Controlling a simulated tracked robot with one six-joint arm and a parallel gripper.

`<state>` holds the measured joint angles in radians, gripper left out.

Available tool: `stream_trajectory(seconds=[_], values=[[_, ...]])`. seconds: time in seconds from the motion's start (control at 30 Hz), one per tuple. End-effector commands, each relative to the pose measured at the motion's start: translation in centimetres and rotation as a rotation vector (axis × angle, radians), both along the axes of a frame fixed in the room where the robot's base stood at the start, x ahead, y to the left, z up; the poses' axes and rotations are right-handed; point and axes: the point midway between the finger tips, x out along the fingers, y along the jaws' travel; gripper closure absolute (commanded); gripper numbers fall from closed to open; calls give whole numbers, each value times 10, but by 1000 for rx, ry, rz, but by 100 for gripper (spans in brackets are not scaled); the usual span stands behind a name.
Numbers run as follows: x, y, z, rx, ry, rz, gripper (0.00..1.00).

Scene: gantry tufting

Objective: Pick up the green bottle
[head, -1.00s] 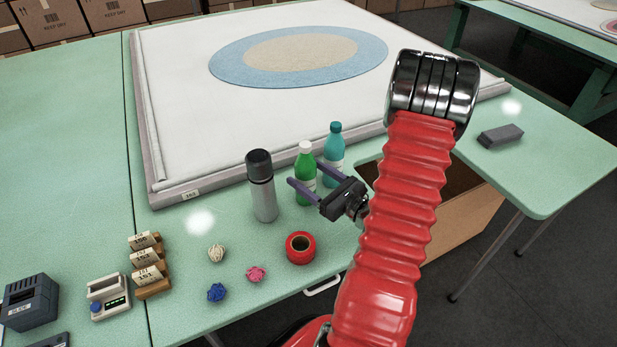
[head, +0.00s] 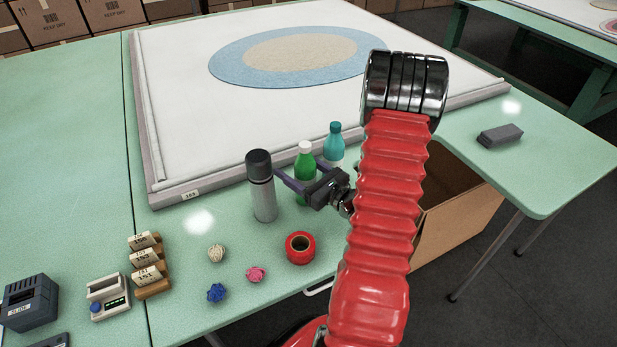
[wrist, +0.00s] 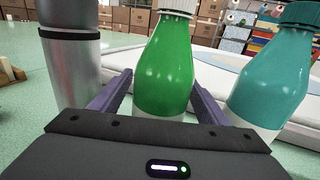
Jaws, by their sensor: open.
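The green bottle (head: 305,166) stands upright on the green table, with a white cap and a white lower part. In the wrist view the green bottle (wrist: 167,70) is centred, between and beyond the open fingers. My gripper (head: 292,168) is open and empty, with its fingers pointing at the bottle. In the wrist view my gripper (wrist: 160,90) has one finger on each side of the bottle's lower part. Whether the fingertips reach past the bottle's sides is hard to tell. The bottle's base is hidden behind my gripper.
A grey flask (head: 262,190) stands close on the left and a teal bottle (head: 334,142) close on the right. A red tape roll (head: 300,248) and several small yarn balls lie in front. A framed white panel (head: 190,110) lies behind. An open cardboard box (head: 458,215) is at right.

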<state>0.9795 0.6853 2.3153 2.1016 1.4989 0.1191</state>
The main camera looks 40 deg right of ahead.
Motion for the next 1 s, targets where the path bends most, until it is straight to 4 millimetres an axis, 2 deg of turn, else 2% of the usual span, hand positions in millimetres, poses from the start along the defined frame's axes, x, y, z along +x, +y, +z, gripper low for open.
stream_trajectory(seconds=[0.13, 1.0], values=[[0, 0, 0, 0, 0, 0, 31], [0, 0, 0, 0, 0, 0, 92]])
